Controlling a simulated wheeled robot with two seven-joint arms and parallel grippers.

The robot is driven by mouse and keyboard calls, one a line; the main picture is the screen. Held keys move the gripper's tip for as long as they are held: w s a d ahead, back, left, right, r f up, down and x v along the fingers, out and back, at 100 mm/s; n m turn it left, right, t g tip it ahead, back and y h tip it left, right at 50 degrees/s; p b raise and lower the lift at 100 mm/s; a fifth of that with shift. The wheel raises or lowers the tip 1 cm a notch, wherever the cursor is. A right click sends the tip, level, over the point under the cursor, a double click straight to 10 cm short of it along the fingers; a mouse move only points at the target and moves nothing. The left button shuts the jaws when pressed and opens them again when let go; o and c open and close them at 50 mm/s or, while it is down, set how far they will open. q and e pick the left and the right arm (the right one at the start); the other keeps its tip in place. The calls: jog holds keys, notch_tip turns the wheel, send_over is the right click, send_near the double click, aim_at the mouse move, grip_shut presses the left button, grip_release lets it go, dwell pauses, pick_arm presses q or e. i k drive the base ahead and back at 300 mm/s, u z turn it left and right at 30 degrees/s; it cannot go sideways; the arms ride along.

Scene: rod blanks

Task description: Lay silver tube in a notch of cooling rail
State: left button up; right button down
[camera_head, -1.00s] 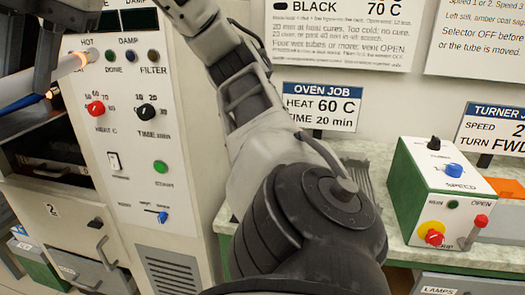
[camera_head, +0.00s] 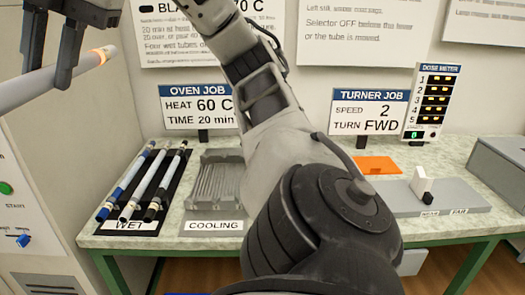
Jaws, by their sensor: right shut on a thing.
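A silver-grey tube (camera_head: 28,90) with an orange band near its right end is at the upper left, tilted, its left end cut off by the picture edge. My right gripper (camera_head: 48,74) is shut on this tube, holding it up in the air. The cooling rail (camera_head: 216,180) is a grey ribbed tray on the bench behind a "COOLING" label, to the right of and below the tube. No tube shows in its visible part. My right arm covers its right side. My left gripper is not in view.
The oven job sign (camera_head: 203,106) stands behind the rail. An orange sheet (camera_head: 377,165) and a grey plate with a white block (camera_head: 421,184) lie to the right.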

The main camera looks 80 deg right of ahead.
aim_at(221, 176)
jog(key=z, duration=1.5)
jog(key=i, duration=1)
jog(key=u, duration=0.05)
